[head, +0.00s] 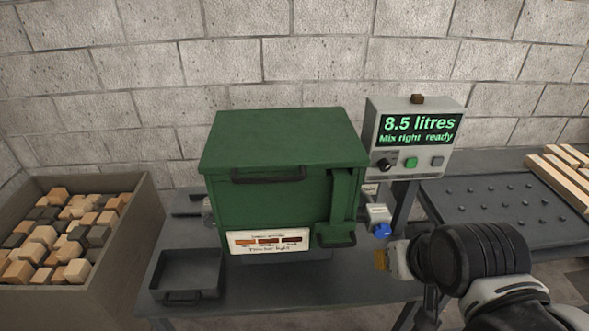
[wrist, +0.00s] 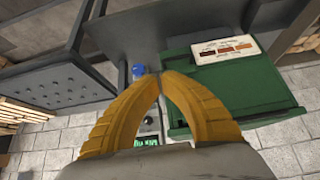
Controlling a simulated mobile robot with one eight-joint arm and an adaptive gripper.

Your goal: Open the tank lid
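The green tank (head: 270,205) stands on a dark bench, with its flat lid (head: 283,137) down on top. A dark handle (head: 268,175) runs along the lid's front edge. My gripper (head: 381,260) is to the right of the tank, below lid height and apart from the handle. In the wrist view the scene looks upside down, and the tank (wrist: 240,92) is to the right of my gripper (wrist: 162,74). The yellow fingertips meet with nothing visible between them.
A control box (head: 413,138) reading "8.5 litres, Mix right ready" stands right of the tank. A blue-ended fitting (head: 381,230) sticks out near my gripper. An empty dark tray (head: 188,270) lies front left. A bin (head: 147,215) of wooden blocks is further left.

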